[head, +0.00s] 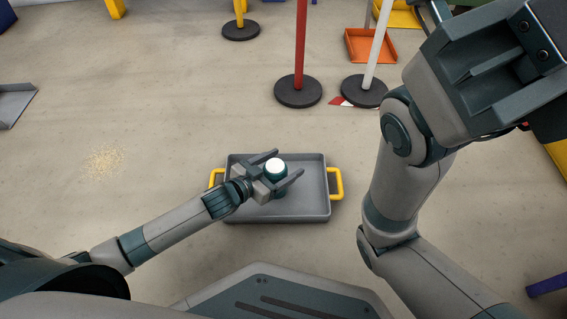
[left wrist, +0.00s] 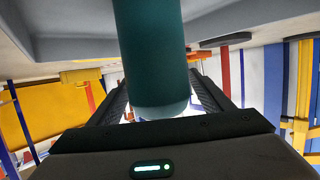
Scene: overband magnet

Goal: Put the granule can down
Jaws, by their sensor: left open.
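The granule can (head: 275,172) is a dark green cylinder with a white top, in the grey tray with yellow handles (head: 316,207). My left gripper (head: 278,167) is open, with one finger on each side of the can. In the left wrist view the can (left wrist: 150,55) stands between the spread fingers (left wrist: 160,95), with gaps at its sides. The can looks upright in the tray; its base is hidden in the head view. My right arm stands at the right of the head view, and I cannot make out its fingertips.
Pale granules (head: 103,161) lie spilled on the floor at the left. A red post (head: 300,50) and a white post (head: 376,50) on black bases stand beyond the tray. An orange tray (head: 371,46) lies at the back. The floor left of the tray is mostly clear.

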